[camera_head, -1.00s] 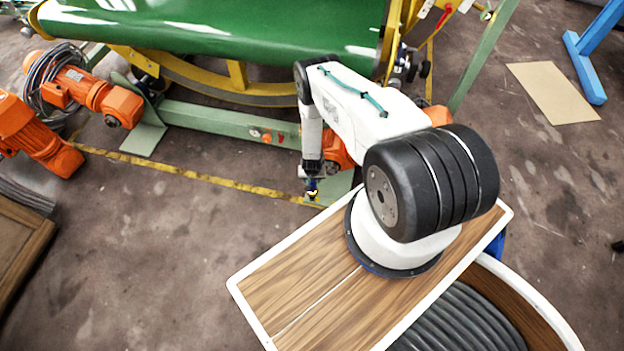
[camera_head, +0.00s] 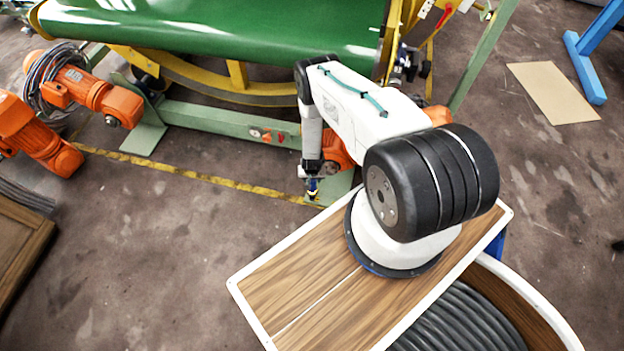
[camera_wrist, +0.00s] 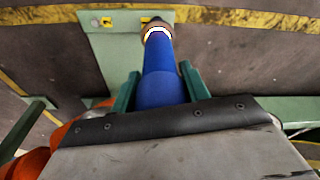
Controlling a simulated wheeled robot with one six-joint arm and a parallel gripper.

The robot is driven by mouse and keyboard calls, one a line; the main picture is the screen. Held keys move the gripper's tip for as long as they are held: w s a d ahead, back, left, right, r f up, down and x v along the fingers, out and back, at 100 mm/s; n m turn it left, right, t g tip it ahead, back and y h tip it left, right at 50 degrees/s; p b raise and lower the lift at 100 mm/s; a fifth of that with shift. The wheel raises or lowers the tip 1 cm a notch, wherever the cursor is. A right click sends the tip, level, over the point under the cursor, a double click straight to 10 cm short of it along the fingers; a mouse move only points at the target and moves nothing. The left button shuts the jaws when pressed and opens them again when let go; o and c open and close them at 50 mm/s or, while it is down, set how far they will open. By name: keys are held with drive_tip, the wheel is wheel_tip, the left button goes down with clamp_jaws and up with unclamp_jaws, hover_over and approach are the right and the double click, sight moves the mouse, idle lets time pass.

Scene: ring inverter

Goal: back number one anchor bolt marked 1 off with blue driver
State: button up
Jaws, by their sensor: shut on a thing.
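My gripper (camera_wrist: 160,84) is shut on the blue driver (camera_wrist: 162,70), its green fingers on either side of the handle. The driver has a white band and a brownish socket end over the pale green foot plate (camera_wrist: 118,48). Yellow labels (camera_wrist: 107,22) show on the plate, one left of the driver tip and one by it; their marks are too small to read. I cannot tell whether the socket sits on a bolt, as the tip hides what is under it. In the head view the driver (camera_head: 312,189) points down at the frame's foot, below my arm.
A green conveyor belt (camera_head: 215,28) with a yellow frame stands behind. Its green beam (camera_head: 220,121) runs left from the plate. A yellow floor line (camera_head: 190,175) passes by the plate. The floor in front is clear.

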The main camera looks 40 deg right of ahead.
drive_tip(key=shift+r, duration=0.1)
idle(0.3)
drive_tip(key=shift+r, duration=2.4)
